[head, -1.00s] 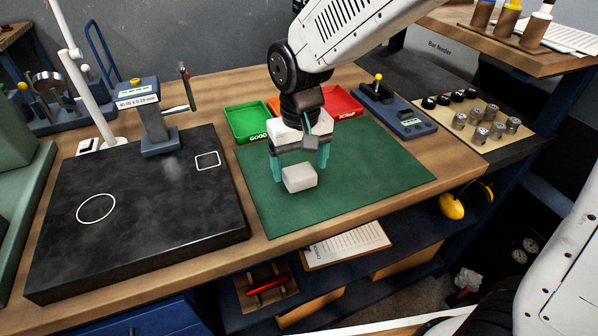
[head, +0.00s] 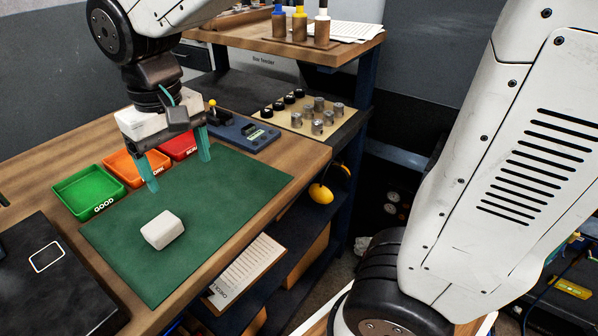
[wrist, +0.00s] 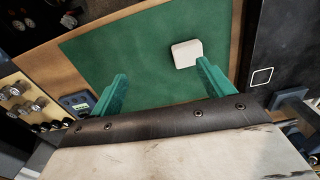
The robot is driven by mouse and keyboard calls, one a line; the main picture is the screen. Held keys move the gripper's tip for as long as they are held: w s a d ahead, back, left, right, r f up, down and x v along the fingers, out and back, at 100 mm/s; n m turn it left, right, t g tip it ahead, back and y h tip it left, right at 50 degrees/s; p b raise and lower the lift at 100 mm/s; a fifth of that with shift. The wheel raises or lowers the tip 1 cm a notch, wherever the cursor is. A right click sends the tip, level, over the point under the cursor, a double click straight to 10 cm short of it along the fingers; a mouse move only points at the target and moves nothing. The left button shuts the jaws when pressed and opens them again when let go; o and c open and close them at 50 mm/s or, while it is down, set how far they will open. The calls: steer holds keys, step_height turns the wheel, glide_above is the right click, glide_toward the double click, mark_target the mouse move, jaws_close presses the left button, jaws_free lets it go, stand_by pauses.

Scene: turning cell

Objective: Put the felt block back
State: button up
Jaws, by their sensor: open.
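The felt block (head: 162,230), a pale grey-white rounded block, lies on the green mat (head: 232,190) in the head view. In the wrist view the felt block (wrist: 186,54) lies just beyond the tip of the right-hand finger. My gripper (head: 180,172) is open and empty, with teal fingers apart. It hangs above the mat, up and to the right of the block in the head view, apart from it. In the wrist view my gripper (wrist: 162,78) shows both fingers spread over the mat. A white rectangle outline (head: 46,257) is marked on the black plate (head: 75,300).
Green (head: 88,192), orange (head: 135,165) and red (head: 183,146) trays stand along the mat's back edge. A blue-grey device (head: 240,130) stands behind the mat. A board with several metal parts (head: 305,112) is at the back right. The mat's front right is clear.

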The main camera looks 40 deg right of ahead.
steer(key=s+d+m+t, duration=0.1)
steer(key=s+d+m, duration=0.1)
steer(key=s+d, duration=1.2)
steer(key=shift+s+d+m, duration=0.15)
steer(key=shift+s+m, duration=0.15)
steer(key=shift+s, duration=0.9)
